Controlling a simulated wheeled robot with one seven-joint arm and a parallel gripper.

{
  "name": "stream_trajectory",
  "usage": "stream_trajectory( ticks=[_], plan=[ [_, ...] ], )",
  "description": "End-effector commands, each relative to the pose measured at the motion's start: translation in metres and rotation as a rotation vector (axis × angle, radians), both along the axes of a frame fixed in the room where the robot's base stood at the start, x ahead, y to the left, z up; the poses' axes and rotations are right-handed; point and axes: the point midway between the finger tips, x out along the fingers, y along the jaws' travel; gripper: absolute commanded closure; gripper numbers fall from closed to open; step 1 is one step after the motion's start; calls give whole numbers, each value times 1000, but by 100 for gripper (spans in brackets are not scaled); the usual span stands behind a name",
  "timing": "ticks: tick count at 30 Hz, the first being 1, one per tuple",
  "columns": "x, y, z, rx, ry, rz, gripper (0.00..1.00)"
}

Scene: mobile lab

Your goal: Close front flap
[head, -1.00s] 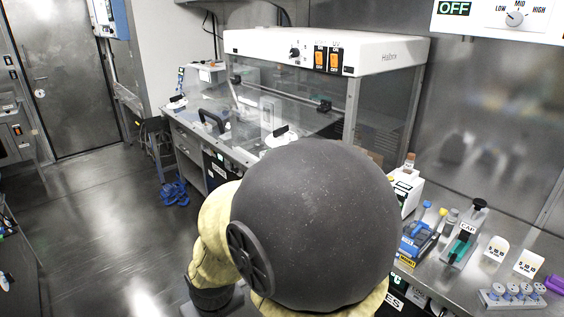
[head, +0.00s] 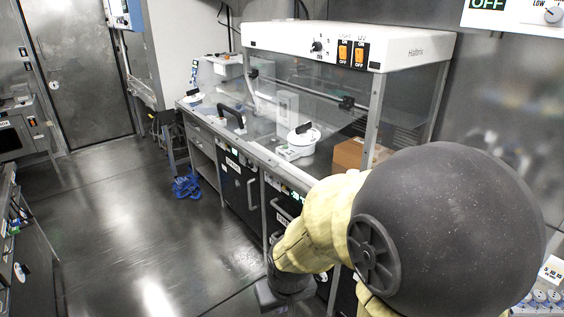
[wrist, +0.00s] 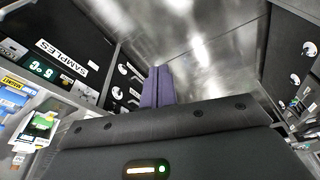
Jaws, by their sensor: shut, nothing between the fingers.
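The white-topped hood (head: 350,48) stands on the bench in the middle of the head view. Its clear front flap (head: 270,100) is see-through, and its exact angle is hard to tell. A dark handle (head: 232,118) shows at the front left of the clear panels. In the wrist view my gripper (wrist: 158,82) is shut and empty, with its purple-grey fingers together over the floor. It is apart from the flap, which I cannot make out in that view. My arm hides the right part of the bench in the head view.
A white device (head: 298,146) and a cardboard box (head: 352,154) sit in the hood area. Black cabinet doors (head: 238,190) front the bench. A blue coiled thing (head: 186,187) lies on the floor by the bench. The floor (head: 130,215) to the left is clear.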

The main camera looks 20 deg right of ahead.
Motion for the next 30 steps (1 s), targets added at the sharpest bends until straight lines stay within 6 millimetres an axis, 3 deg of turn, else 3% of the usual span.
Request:
stream_trajectory(
  ticks=[8,13,21,25,30],
  plan=[
    [7,-5,5,-9,-24,0,100],
    [43,-29,32,-57,-163,16,100],
    [130,-80,115,-121,-558,121,100],
    [159,-95,160,-106,-746,196,100],
    [178,-106,215,-44,-968,297,100]
  ],
)
